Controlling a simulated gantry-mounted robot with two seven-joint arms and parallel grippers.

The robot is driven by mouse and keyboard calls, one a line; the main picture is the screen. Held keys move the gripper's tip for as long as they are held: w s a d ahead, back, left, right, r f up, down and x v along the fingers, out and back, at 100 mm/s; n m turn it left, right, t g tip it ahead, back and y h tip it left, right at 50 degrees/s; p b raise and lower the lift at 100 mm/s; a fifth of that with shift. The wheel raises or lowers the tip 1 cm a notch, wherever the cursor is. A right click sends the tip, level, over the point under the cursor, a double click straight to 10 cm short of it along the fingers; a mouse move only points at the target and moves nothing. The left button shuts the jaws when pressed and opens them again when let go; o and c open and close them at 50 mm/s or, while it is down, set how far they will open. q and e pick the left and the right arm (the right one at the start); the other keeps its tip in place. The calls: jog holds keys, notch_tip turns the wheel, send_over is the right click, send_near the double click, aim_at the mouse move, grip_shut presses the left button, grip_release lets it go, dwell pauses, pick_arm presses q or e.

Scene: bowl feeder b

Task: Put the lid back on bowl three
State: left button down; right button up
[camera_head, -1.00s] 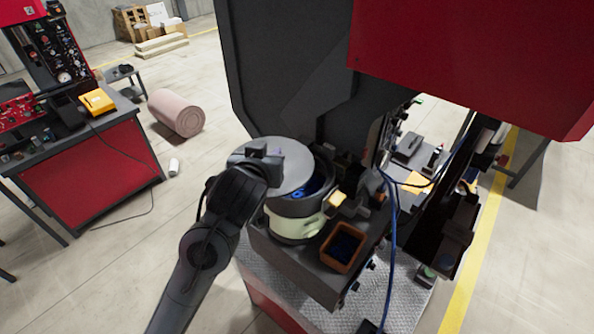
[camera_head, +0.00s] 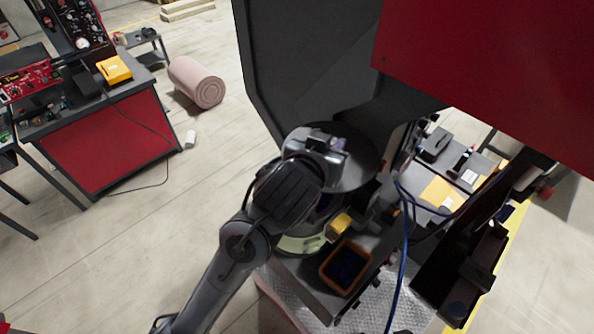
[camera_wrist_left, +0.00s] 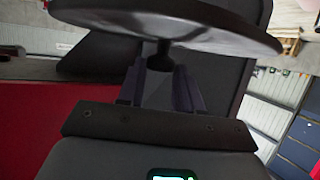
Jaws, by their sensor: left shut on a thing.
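My left gripper (camera_head: 326,150) is shut on the knob of a round grey lid (camera_head: 364,166). In the left wrist view the lid (camera_wrist_left: 190,27) is a wide disc tilted slightly, with its knob between the gripper's fingers (camera_wrist_left: 160,85). The bowl (camera_head: 302,242), pale green at its base with a dark upper part, stands on the feeder under the lid and my arm. The lid and arm hide most of the bowl's opening. I cannot tell whether the lid touches the rim. My right gripper is not in view.
A small orange-rimmed bin (camera_head: 345,268) and a yellow block (camera_head: 341,225) sit close to the bowl's right. A dark machine panel (camera_head: 290,60) rises behind. Blue cables (camera_head: 404,240) hang at the right. A red workbench (camera_head: 110,150) stands away at left.

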pick_arm(q)
jog(key=a+f, duration=0.1)
jog(key=a, duration=0.1)
jog(key=s+a+f+p, duration=0.1)
jog(key=a, duration=0.1)
jog(key=a+f, duration=0.1)
jog(key=a, duration=0.1)
jog(key=shift+s+f+p, duration=0.3)
jog(key=shift+s+p, duration=0.05)
jog(key=shift+p, duration=0.05)
notch_tip(320, 180, down, 4)
jog(key=shift+f, duration=0.1)
jog(key=shift+f, duration=0.1)
jog(key=c, duration=0.8)
grip_release()
jog(key=shift+o, duration=0.2)
